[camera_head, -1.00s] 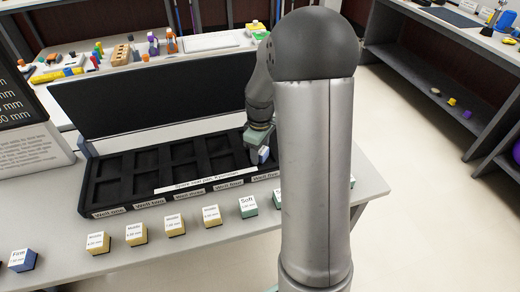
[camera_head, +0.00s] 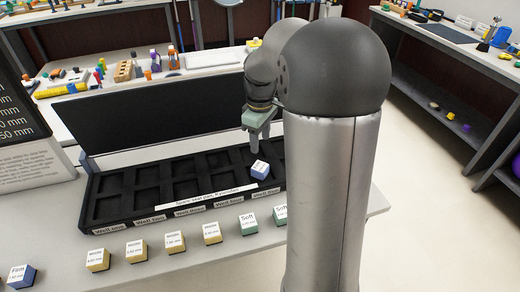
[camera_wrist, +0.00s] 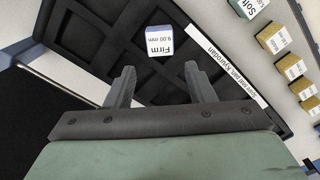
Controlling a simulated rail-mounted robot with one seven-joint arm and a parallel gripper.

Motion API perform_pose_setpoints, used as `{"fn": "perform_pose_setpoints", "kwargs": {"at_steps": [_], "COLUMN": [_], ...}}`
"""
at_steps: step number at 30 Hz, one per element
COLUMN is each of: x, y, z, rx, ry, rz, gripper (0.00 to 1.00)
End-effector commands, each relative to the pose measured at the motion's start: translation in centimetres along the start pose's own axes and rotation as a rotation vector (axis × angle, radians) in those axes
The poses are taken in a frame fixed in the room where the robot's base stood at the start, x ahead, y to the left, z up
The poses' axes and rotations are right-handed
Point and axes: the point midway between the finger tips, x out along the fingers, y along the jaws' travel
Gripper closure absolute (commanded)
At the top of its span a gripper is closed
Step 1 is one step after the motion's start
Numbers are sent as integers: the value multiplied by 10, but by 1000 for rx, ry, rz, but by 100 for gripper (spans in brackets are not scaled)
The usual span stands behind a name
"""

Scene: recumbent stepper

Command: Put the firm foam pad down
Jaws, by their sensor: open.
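The firm foam pad (camera_head: 260,170) is a blue block with a white label, in the right part of the open black case (camera_head: 141,222). In the wrist view the pad (camera_wrist: 160,47) shows its label "Firm 9.00 mm" and sits beyond the fingertips. It looks slightly turned; I cannot tell whether it lies flat in a well. My gripper (camera_head: 254,151) points down just above the pad. In the wrist view my gripper (camera_wrist: 160,72) has its fingers apart, with nothing between them.
Another blue pad labelled Firm (camera_head: 22,276) lies at the table's front left. The raised black lid (camera_head: 150,120) stands behind. The other visible wells are empty.

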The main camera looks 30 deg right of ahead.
Motion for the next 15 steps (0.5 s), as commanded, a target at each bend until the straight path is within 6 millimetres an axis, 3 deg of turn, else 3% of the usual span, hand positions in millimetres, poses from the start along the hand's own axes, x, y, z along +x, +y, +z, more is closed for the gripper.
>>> {"fn": "perform_pose_setpoints", "kwargs": {"at_steps": [2, 4, 8, 12, 15], "x": [-6, -10, -10, 4, 16], "y": [-9, -33, -107, -182, -216], "z": [1, 4, 26, 63, 86], "rx": [14, 56, 214, 405, 509], "ry": [0, -2, -2, 4, 6], "rz": [2, 4, 10, 10, 7], "gripper": [51, 51, 51, 51, 51]}}
